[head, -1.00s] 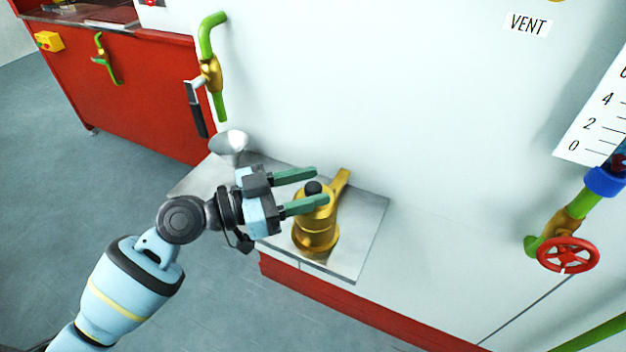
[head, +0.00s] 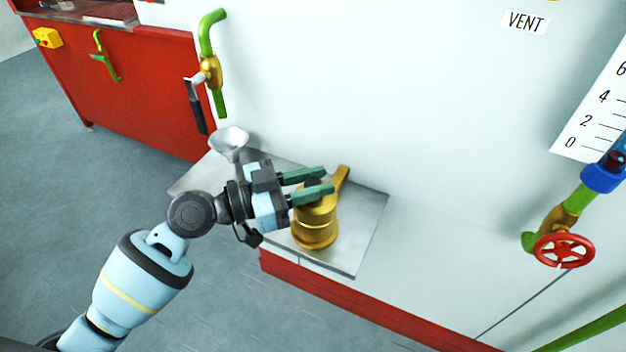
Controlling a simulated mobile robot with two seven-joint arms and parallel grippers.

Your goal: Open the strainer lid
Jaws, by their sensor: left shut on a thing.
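The strainer (head: 315,230) is a brass-coloured cylinder with a side arm, standing upright on a metal shelf (head: 355,245). Its lid has a dark knob (head: 312,183) on top, now mostly hidden behind the fingers. My left gripper (head: 318,182) comes in from the left at the top of the strainer. Its two green fingers are shut on the lid's knob, one finger on each side. The lid appears to sit on the body. My right gripper is not in view.
A metal funnel (head: 229,140) stands on the shelf behind my left wrist. A green pipe with a brass valve and black handle (head: 197,110) hangs on the white wall above. A red handwheel (head: 563,250) is at the right. The shelf's right part is clear.

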